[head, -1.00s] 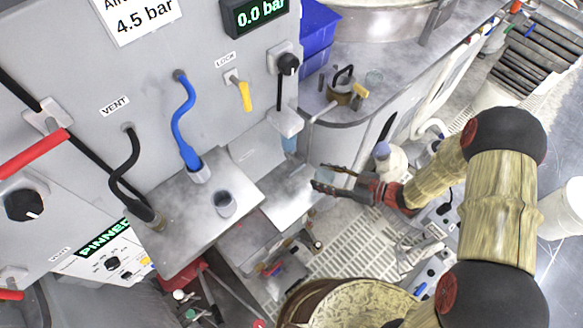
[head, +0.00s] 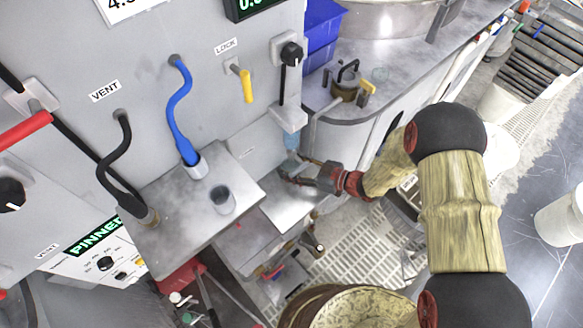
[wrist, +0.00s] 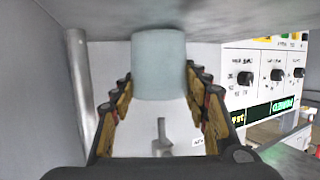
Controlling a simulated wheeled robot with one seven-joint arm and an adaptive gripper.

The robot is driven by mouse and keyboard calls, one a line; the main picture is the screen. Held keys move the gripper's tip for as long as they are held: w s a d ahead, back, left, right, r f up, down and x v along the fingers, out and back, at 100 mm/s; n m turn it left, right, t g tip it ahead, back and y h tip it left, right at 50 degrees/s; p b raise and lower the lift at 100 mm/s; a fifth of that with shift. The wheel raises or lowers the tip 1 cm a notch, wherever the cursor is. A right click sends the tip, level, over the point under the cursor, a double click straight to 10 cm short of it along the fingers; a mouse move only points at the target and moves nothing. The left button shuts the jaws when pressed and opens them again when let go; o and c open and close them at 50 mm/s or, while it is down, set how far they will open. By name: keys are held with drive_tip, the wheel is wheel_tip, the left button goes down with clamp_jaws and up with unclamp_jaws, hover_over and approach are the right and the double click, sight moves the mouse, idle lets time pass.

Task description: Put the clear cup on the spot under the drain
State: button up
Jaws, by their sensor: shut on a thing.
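My gripper (head: 297,172) is at the low metal plate (head: 285,206), just below a pale blue, see-through part (head: 291,140) under a grey wall box; this looks like the drain area. In the wrist view the clear cup (wrist: 159,65) is a pale cylinder between the two finger rows (wrist: 160,105), which are shut on it. The wrist picture looks upside down. There the cup's end meets or nearly meets a flat grey surface (wrist: 225,18); I cannot tell if it touches. The cup is hard to make out in the head view. The spot is not clearly visible.
A higher metal shelf (head: 180,225) with a grey cylindrical holder (head: 222,199) stands left of my gripper. A grey pipe (wrist: 80,90) runs close beside the fingers.

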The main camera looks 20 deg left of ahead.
drive_tip(key=shift+f, duration=0.2)
drive_tip(key=o, duration=1.1)
drive_tip(key=shift+r, duration=0.1)
drive_tip(key=shift+d+r, duration=0.1)
drive_tip(key=shift+r, duration=0.05)
drive_tip(key=p+v, duration=0.3)
drive_tip(key=v, duration=0.8)
drive_tip(key=shift+d+r+p, duration=0.1)
drive_tip(key=shift+d+p, duration=0.3)
drive_tip(key=shift+d, duration=0.1)
